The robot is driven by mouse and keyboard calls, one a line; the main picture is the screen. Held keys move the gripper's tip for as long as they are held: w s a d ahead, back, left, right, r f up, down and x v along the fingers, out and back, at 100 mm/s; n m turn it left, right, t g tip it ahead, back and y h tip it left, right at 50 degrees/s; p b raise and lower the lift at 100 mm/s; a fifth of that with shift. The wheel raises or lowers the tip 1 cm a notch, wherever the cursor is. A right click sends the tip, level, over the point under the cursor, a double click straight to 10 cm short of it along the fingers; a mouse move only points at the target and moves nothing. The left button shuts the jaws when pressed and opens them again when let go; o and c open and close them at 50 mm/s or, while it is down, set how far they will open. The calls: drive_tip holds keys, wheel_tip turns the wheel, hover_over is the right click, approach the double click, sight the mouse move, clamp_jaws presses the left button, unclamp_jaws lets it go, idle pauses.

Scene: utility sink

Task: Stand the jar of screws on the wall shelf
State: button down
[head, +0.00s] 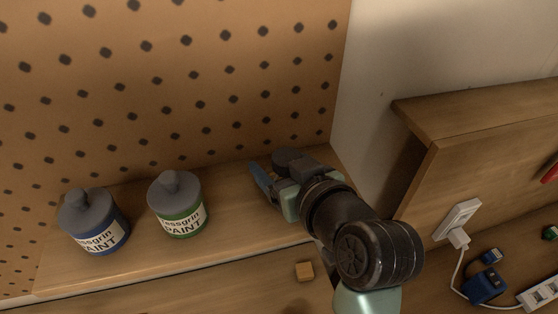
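The wall shelf (137,232) is a wooden board along the foot of the pegboard. My gripper (275,178) is over its right end, coming in from the lower right, with a blue-grey finger showing on its left side. A dark grey round top (289,158) shows at the fingers and may be the lid of the jar of screws. The body below it is hidden by my gripper, and I see no screws. I cannot tell whether the fingers press on it or whether its base touches the shelf.
A blue-labelled paint bottle (95,226) and a green-labelled paint bottle (181,212) stand on the shelf's left and middle. A wooden panel with a socket (459,217) and plugged-in cable stands at right.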

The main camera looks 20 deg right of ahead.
drive_tip(key=shift+f, duration=0.15)
unclamp_jaws()
drive_tip(key=shift+s+r, duration=0.1)
drive_tip(key=shift+r, duration=0.15)
drive_tip(key=v, duration=0.9)
drive_tip(key=shift+s+r, duration=0.2)
drive_tip(key=shift+r, duration=0.15)
drive_tip(key=shift+f+p+v, duration=0.2)
drive_tip(key=shift+p+v, duration=0.9)
drive_tip(key=shift+p, duration=1.25)
